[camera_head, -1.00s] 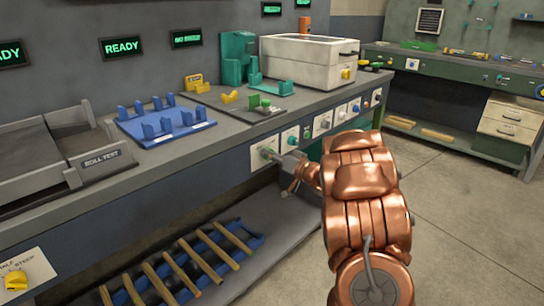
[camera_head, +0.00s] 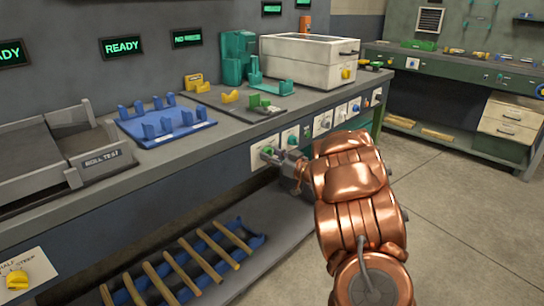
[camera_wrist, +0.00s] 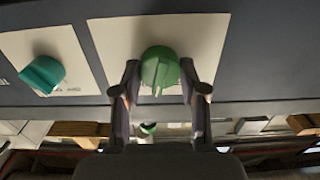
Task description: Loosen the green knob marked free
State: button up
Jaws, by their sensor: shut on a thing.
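The green knob (camera_wrist: 160,66) sits on a white plate (camera_wrist: 205,35) on the bench front in the wrist view. In the head view the knob (camera_head: 267,152) shows small at the tip of my gripper (camera_head: 275,157). In the wrist view my gripper (camera_wrist: 160,82) has one finger on each side of the knob and is shut on it. The knob's ridge points roughly toward the gripper's palm. The lettering on its plate is too small or hidden to read.
A teal knob (camera_wrist: 42,75) on its own white plate is beside it in the wrist view. More knobs and switches line the bench front to the right. Above are a blue cradle (camera_head: 165,122) and a white box (camera_head: 310,60). A low rack of wooden rods (camera_head: 190,262) lies below.

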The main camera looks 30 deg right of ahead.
jog(key=n+b, duration=0.1)
jog(key=n, duration=0.1)
jog(key=n+b, duration=0.1)
jog(key=n, duration=0.2)
jog(key=shift+f+n, duration=0.2)
jog(key=shift+n, duration=0.1)
jog(key=n+b, duration=0.3)
jog(key=n, duration=0.2)
jog(key=shift+a+n+b, duration=0.1)
jog(key=shift+n+b, duration=0.2)
jog(key=shift+n, duration=0.1)
jog(key=shift+r, duration=0.1)
jog(key=o, duration=1.1)
jog(key=shift+o, duration=0.2)
jog(key=v, duration=1.2)
jog(key=shift+r, duration=0.1)
